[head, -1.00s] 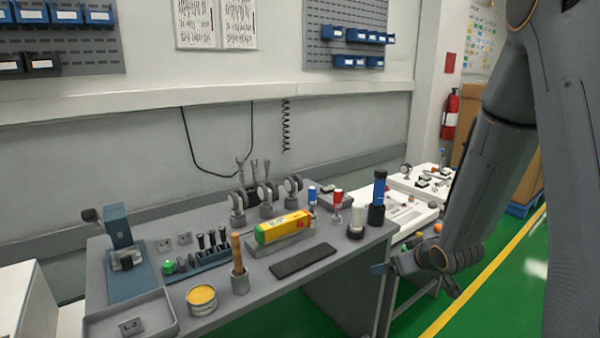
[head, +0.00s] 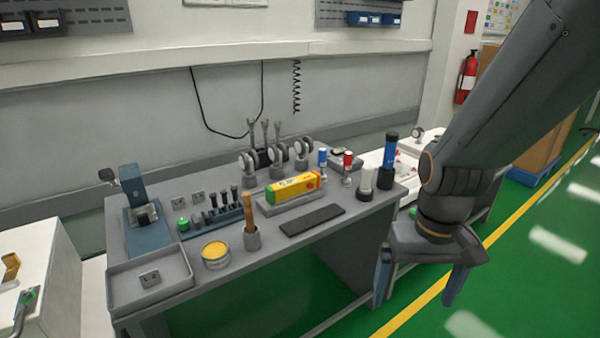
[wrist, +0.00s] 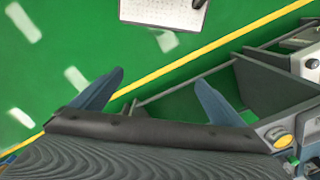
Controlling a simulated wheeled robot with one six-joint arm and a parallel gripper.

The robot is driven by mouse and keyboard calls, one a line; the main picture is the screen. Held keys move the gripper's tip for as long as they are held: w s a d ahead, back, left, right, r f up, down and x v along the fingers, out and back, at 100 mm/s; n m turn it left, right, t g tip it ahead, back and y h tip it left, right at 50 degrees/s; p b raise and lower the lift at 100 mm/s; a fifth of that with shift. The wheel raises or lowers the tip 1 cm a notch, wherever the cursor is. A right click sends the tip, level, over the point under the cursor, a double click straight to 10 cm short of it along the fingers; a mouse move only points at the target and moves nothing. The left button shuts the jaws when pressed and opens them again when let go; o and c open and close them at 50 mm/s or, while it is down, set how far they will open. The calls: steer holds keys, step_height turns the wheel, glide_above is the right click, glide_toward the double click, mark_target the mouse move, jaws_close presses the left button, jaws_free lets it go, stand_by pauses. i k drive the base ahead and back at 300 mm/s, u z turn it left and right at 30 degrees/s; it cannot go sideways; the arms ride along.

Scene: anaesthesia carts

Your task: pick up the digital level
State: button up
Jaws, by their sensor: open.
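The digital level (head: 293,188) appears to be the yellow, green and orange bar with a red spot near its right end. It lies on a grey block (head: 290,203) toward the front middle of the grey bench. My gripper (head: 416,288) hangs to the right of the bench, in front of its right end and clear of the level. Its two blue-grey fingers point down, spread apart with nothing between them. The wrist view shows the open fingers (wrist: 160,82) above green floor; the level is not seen there.
A dark flat bar (head: 312,220) lies in front of the level. A mallet-like tool in a holder (head: 251,238), a yellow tin (head: 215,254) and a grey tray (head: 150,300) stand left. Bottles (head: 386,160) stand right; gauges on stands (head: 275,160) stand behind.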

mark_target(282, 190)
steer(key=u, duration=0.5)
steer(key=i, duration=1.4)
steer(key=z, duration=0.45)
